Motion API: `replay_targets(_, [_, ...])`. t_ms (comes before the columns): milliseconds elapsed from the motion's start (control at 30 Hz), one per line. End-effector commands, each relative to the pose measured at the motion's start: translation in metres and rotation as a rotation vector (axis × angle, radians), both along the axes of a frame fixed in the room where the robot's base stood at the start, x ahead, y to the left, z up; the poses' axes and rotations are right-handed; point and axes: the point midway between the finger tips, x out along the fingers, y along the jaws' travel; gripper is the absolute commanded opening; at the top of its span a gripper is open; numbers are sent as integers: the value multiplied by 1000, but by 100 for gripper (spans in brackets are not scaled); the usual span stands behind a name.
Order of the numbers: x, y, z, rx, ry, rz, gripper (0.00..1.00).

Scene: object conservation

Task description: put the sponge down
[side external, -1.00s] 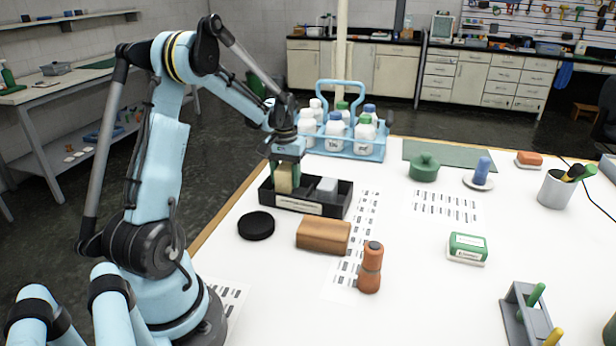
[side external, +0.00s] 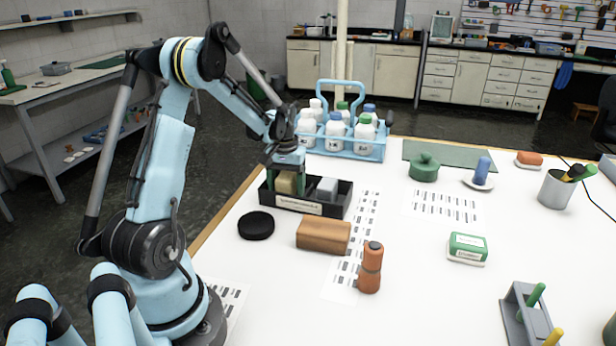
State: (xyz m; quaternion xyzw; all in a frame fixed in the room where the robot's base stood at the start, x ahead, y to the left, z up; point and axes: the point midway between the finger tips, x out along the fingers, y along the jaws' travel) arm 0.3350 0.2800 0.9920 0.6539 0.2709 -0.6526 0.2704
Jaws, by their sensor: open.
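The sponge (side external: 287,184) is a yellowish-tan block. It sits in the left part of a black tray (side external: 337,208) that has a white label on its front. My gripper (side external: 286,178) is at the tray from above, with its fingers on either side of the sponge. The jaws are open. The gripper hides the top and part of the sides of the sponge, and the tray's front wall hides its bottom. A light grey block (side external: 326,189) stands in the right part of the same tray.
A blue bottle carrier (side external: 372,153) with several white bottles stands just behind the tray. A black disc (side external: 256,226), a brown wooden block (side external: 323,236) and an orange-brown cylinder (side external: 371,268) stand in front. White table (side external: 430,310) is clear at front centre.

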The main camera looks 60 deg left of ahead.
Motion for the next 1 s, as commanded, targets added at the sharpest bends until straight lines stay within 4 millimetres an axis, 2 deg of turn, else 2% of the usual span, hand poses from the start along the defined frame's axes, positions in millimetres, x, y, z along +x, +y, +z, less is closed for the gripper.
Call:
replay_targets(233, [0,0,17,0,0,0,74])
replay_targets(700, [0,0,100,0,0,0,74])
replay_targets(1000, [0,-3,123,3,-3,-6,74])
